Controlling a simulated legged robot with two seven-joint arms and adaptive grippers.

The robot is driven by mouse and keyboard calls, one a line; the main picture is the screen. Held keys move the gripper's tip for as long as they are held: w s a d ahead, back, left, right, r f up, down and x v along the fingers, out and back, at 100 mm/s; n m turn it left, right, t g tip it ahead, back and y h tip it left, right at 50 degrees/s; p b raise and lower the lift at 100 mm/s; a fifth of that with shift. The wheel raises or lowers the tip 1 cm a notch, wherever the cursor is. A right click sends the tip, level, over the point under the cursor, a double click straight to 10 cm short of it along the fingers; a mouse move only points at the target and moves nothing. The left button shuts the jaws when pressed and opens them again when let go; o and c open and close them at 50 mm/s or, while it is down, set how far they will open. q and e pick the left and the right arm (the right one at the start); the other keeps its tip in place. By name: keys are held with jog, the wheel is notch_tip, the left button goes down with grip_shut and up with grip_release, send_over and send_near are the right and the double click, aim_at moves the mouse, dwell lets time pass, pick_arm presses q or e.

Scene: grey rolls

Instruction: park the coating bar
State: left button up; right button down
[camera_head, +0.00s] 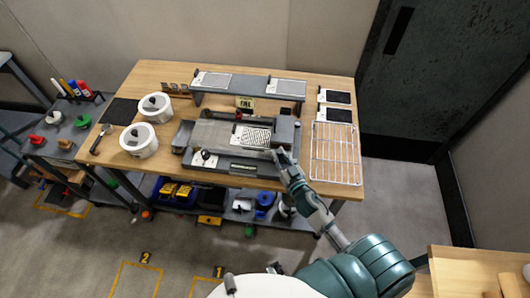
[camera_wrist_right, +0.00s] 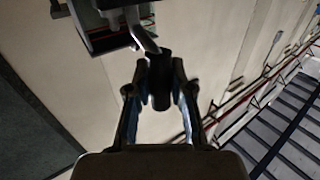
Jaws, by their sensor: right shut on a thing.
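A grey flat-bed coating machine (camera_head: 216,134) stands in the middle of the wooden bench. A patterned light sheet (camera_head: 252,135) lies on its bed. My right gripper (camera_head: 281,155) is at the machine's front right corner. In the right wrist view my right gripper (camera_wrist_right: 159,98) is shut on a dark cylindrical piece (camera_wrist_right: 159,75), upright between its fingers. A pale metal lever (camera_wrist_right: 143,32) comes close to the piece's top; I cannot tell if they join. I cannot tell whether the piece belongs to the coating bar. My left gripper is not in view.
A grey raised shelf (camera_head: 248,86) with two panels stands behind the machine. A white wire rack (camera_head: 336,152) is to the right. A dark mat (camera_head: 120,111) lies at the far left.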

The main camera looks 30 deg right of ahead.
jog(key=shift+s+d, duration=0.15)
jog(key=shift+d, duration=0.15)
jog(key=shift+a, duration=0.1)
jog(key=c, duration=1)
grip_release()
jog(key=shift+c, duration=0.2)
jog(key=shift+s+d, duration=0.2)
jog(key=shift+d, duration=0.1)
jog(key=s, duration=1.2)
jog(key=shift+f, duration=0.1)
